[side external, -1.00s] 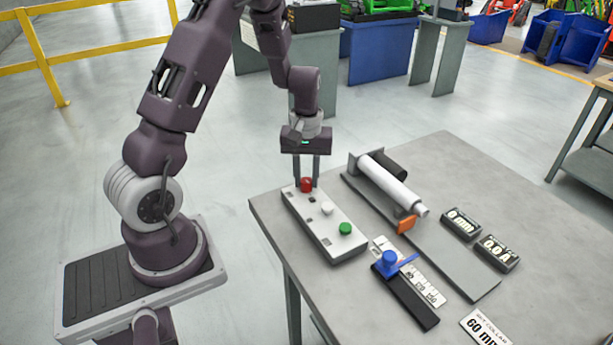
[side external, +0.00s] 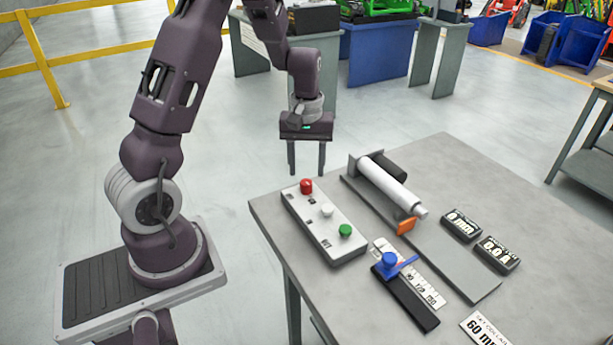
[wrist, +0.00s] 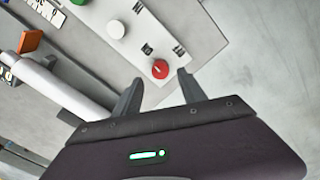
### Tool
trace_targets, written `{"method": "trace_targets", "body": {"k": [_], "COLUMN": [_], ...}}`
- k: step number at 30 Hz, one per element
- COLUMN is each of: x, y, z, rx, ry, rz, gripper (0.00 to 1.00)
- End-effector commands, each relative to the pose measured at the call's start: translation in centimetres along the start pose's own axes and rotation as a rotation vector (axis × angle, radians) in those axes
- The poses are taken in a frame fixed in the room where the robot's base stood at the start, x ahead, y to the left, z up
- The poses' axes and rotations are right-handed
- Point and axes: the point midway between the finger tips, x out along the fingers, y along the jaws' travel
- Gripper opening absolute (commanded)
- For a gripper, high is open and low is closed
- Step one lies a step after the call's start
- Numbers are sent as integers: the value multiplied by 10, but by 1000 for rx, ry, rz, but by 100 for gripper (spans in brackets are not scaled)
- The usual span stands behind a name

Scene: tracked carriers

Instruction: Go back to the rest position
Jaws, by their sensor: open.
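My gripper (side external: 307,172) is open and empty, pointing down above the table's far left edge. Its fingers are apart and touch nothing. In the wrist view, the open gripper (wrist: 160,85) has a red button (wrist: 160,69) showing just beyond the fingertips. The button box (side external: 322,223) is a light panel on the table with a red button (side external: 306,186), a white button (side external: 327,209) and a green button (side external: 345,230). The fingertips are above and apart from the red button.
A yellow railing (side external: 90,50) stands behind. Space above the table is free.

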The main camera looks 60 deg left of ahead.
Motion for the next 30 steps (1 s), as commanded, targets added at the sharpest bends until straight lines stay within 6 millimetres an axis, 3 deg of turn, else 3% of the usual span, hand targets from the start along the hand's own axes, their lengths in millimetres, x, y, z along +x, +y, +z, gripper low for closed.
{"method": "trace_targets", "body": {"k": [4,14,17,20,24,27,30], "x": [-25,-32,-44,-87,-156,-182,-190], "y": [0,0,4,15,10,-12,-37], "z": [-1,0,9,44,127,182,220], "rx": [1,0,33,164,467,681,844], "ry": [3,0,9,46,150,250,348], "rz": [2,-1,21,92,200,241,251], "gripper": [49,49,49,49,49,49,49]}}
